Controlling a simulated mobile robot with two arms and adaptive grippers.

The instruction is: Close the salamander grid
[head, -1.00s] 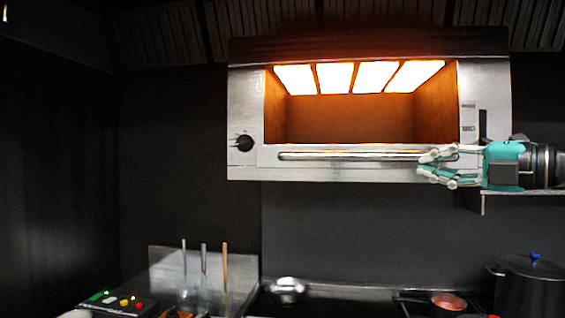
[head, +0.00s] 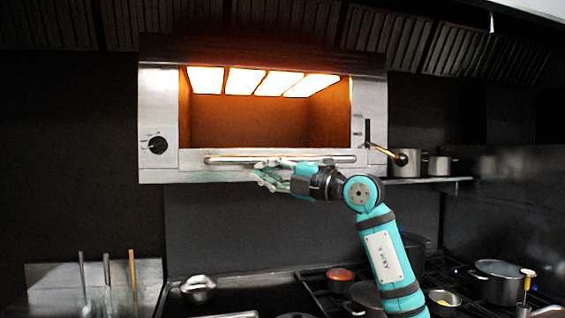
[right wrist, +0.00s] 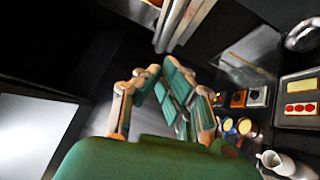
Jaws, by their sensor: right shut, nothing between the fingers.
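The salamander (head: 160,95) is a steel wall unit with an open front and glowing heating elements at the top. A horizontal bar handle (head: 320,159) runs along its lower front. How far out the grid sits behind this handle cannot be told. My right gripper (head: 268,176) is just below the left-middle part of the handle, overlapping it in the picture. It is shut and empty; contact with the bar is unclear. In the right wrist view its green fingers (right wrist: 160,80) come together, with pale bars (right wrist: 180,22) beyond them. My left gripper is not in view.
Below are a hob with a large pot (head: 497,280), a small metal bowl (head: 198,289) and upright utensils (head: 131,280). The wall below the salamander is clear.

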